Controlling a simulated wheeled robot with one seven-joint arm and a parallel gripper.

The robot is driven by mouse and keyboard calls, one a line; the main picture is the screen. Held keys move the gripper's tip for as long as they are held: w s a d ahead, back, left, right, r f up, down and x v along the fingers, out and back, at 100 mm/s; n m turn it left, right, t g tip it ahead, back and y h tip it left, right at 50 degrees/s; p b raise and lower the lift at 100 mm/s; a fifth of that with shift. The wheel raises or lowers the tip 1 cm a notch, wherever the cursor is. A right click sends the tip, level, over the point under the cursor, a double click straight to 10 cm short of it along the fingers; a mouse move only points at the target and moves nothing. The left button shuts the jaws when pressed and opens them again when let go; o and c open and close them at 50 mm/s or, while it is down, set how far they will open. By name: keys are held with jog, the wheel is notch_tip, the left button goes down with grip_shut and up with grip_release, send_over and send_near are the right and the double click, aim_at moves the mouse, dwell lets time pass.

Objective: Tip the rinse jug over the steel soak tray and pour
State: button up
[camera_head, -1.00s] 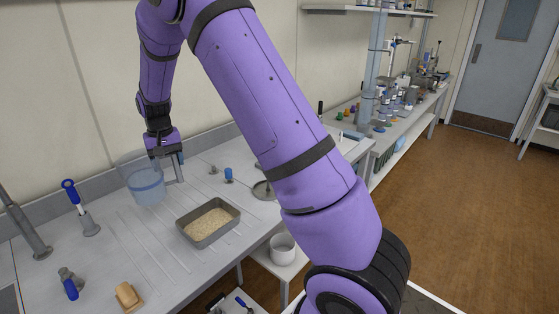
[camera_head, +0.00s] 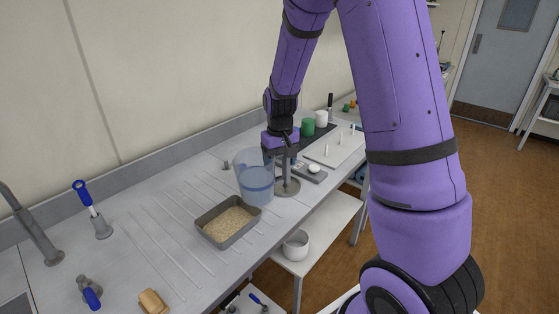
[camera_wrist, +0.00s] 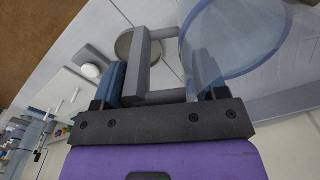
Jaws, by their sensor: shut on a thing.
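The rinse jug (camera_head: 254,183) is a clear, bluish tub with blue liquid in its lower part. It looks upright in the head view, at the back right corner of the steel soak tray (camera_head: 208,234). The tray is grey and rectangular and holds beige grainy material. My gripper (camera_head: 283,161) is shut on the jug's grey handle, on the jug's right side. In the wrist view the gripper (camera_wrist: 160,80) has the handle (camera_wrist: 143,62) between its blue-padded fingers, with the jug's round rim (camera_wrist: 240,72) beside it. I cannot tell how high the jug's base is.
A round steel disc (camera_head: 288,190) is close right of the jug. A white board (camera_head: 335,150) and green pot (camera_head: 308,127) are farther back. A blue-handled tool (camera_head: 85,195), tap (camera_head: 35,230) and tan block (camera_head: 152,301) are at left. Thin lines cross the mostly clear bench.

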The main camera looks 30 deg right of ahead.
jog(key=shift+r+h, duration=0.1)
jog(key=shift+h, duration=0.7)
jog(key=shift+d+r+h, duration=0.1)
jog(key=shift+r+h, duration=0.1)
jog(key=shift+h, duration=0.7)
dwell(0.3)
jog(key=shift+a+r+g+h, duration=0.15)
jog(key=shift+r+h, duration=0.25)
jog(key=shift+h, duration=0.3)
jog(key=shift+a+r+g+h, duration=0.15)
jog(key=shift+r+h, duration=0.2)
jog(key=shift+h, duration=0.35)
jog(key=shift+w+a+f+h, duration=0.1)
jog(key=shift+a+f+h, duration=0.4)
jog(key=shift+h, duration=0.3)
jog(key=shift+a+f+h, duration=0.35)
jog(key=shift+f+h, duration=0.1)
jog(key=shift+h, duration=0.35)
jog(key=shift+a+f+h, duration=0.3)
jog(key=shift+a+h, duration=0.15)
jog(key=shift+h, duration=0.05)
jog(key=shift+d+r, duration=0.1)
jog(key=shift+d, duration=0.05)
